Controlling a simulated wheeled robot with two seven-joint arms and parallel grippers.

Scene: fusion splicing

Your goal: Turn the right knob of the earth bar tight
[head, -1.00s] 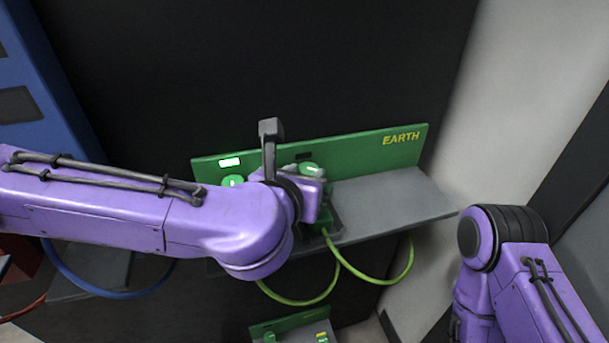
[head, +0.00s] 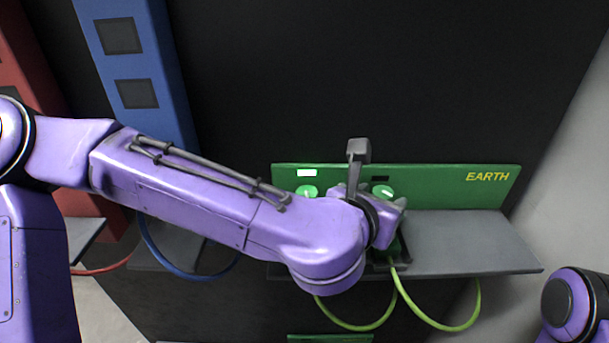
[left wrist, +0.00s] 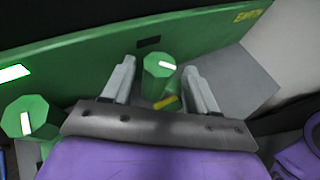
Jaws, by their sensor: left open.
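The earth bar's green back plate (head: 440,180) stands on a grey shelf, with yellow EARTH lettering at its right end. Its right knob (head: 383,191) is green with a white pointer mark; it also shows in the left wrist view (left wrist: 159,66). The left knob (head: 307,191) is of the same kind. My left gripper (left wrist: 159,72) is open, its two grey fingers on either side of the right knob, with visible gaps. In the head view my left wrist partly hides the knob area. Only part of my right arm shows at lower right.
A white indicator (head: 306,173) is lit above the left knob; the one above the right knob (head: 380,178) is dark. Green cables (head: 440,327) hang below the shelf (head: 460,240). A blue panel (head: 150,70) and a red panel (head: 35,75) stand at left.

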